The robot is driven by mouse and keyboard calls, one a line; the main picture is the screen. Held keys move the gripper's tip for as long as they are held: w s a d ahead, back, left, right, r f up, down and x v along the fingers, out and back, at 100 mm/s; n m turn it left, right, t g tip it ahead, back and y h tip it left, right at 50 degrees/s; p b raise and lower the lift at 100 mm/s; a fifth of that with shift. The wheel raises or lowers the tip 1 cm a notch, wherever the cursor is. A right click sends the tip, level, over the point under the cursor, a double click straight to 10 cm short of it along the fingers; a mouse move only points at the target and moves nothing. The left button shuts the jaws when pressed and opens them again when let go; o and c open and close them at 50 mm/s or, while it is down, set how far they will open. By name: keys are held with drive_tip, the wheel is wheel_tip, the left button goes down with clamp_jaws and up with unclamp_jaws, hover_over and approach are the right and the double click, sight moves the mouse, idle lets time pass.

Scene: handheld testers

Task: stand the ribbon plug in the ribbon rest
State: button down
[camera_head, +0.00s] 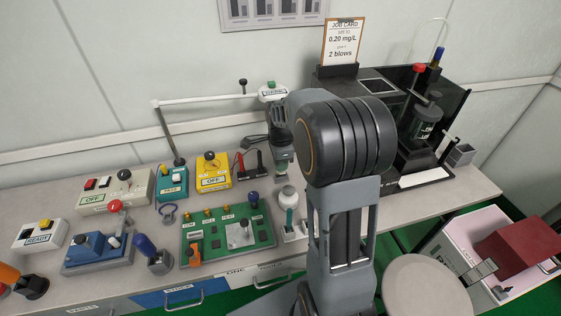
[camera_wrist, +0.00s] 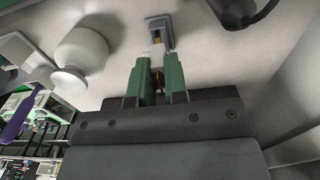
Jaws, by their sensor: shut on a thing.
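My gripper (camera_wrist: 157,82) has green fingers closed on the ribbon plug, whose pale body (camera_wrist: 154,57) shows at the fingertips, with a brownish strip between the fingers. Just past the tips, in the wrist view, is a small grey holder with a dark opening, which looks like the ribbon rest (camera_wrist: 160,28). The plug's end lines up with it, but I cannot tell whether it is inside. In the head view my gripper (camera_head: 283,162) points down over the bench, left of my forearm, and the plug is too small to make out.
A white rounded knob (camera_wrist: 82,52) stands close left of the fingers in the wrist view. A green circuit board (camera_head: 228,232) lies to the left in the head view. A black tester (camera_head: 390,100) stands at the back right. Several small testers fill the bench's left side.

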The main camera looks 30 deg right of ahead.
drive_tip(key=shift+f+b, duration=0.7)
drive_tip(key=shift+f, duration=0.4)
idle(0.5)
drive_tip(key=c, duration=1.1)
unclamp_jaws()
drive_tip(key=shift+r, duration=0.1)
wheel_tip(320, 180, up, 14)
drive_tip(key=shift+f+p, duration=0.15)
drive_tip(key=shift+p, duration=1.1)
